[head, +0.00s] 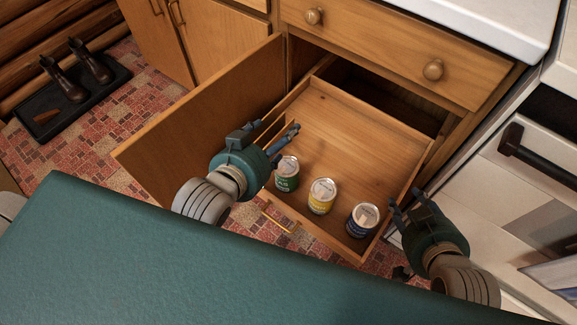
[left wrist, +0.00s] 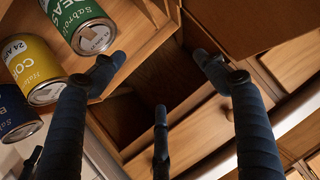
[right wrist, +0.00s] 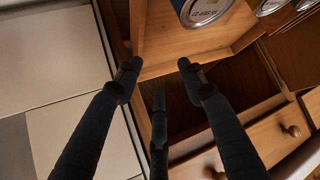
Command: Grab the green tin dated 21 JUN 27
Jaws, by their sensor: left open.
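A green tin (head: 287,174) stands in the pulled-out wooden drawer at its front left. A blue tin (head: 362,221) stands furthest right. My left gripper (head: 284,146) is open and empty, just above and behind the green tin in the head view. My right gripper (head: 404,201) is open and empty by the drawer's right side.
The drawer (head: 352,133) is bare behind the tins. An open cabinet door (head: 190,115) stands to its left, close to my left gripper. A white oven (head: 520,190) is at the right. A green surface (head: 200,265) fills the near side. Boots (head: 75,75) stand on a far tray.

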